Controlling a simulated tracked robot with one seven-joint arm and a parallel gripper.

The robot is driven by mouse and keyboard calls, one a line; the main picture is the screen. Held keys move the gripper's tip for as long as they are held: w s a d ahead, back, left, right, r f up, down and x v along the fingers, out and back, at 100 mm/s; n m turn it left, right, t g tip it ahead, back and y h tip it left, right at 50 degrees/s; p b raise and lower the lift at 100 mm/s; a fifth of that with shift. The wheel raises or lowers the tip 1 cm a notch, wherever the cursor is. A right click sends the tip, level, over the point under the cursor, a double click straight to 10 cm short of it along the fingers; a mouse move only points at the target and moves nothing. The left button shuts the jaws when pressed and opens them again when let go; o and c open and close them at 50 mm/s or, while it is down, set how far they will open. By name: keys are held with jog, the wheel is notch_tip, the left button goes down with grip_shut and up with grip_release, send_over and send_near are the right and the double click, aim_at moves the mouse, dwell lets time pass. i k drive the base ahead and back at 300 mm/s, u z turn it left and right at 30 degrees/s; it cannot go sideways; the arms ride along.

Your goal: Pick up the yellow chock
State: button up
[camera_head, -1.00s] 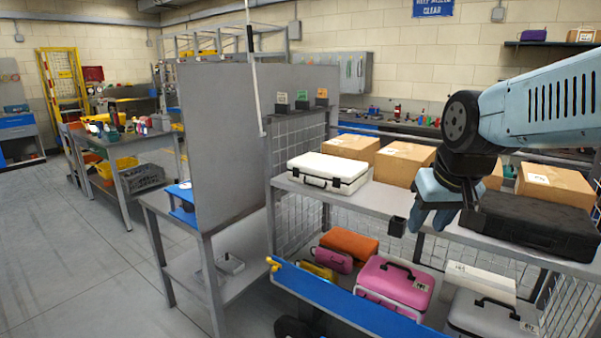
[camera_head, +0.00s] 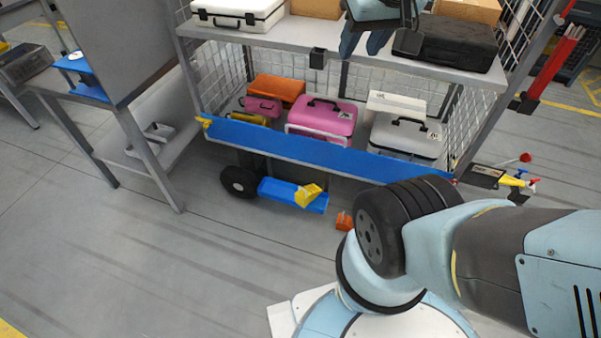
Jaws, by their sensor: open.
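The yellow chock (camera_head: 307,195) is a small wedge on the blue step (camera_head: 281,192) low at the front of the cart, close to the floor. My gripper (camera_head: 366,44) is at the top of the picture, in front of the cart's upper shelf, next to the black case. Its light blue fingers point down, open, with nothing seen between them. It is well above the chock and apart from it. The upper part of my gripper is cut off by the frame edge.
The cart's lower shelf, with a blue front edge (camera_head: 316,149), holds pink (camera_head: 321,116), orange and grey cases. An orange chock (camera_head: 344,221) lies on the floor right of the step. A black wheel (camera_head: 240,182) is to its left. Floor at left is clear.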

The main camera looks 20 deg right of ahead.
aim_at(309, 189)
jog(key=u, duration=1.1)
jog(key=i, duration=0.15)
jog(key=z, duration=3.4)
jog(key=k, duration=0.8)
jog(key=u, duration=3.4)
jog(key=k, duration=0.1)
jog(key=z, duration=1.15)
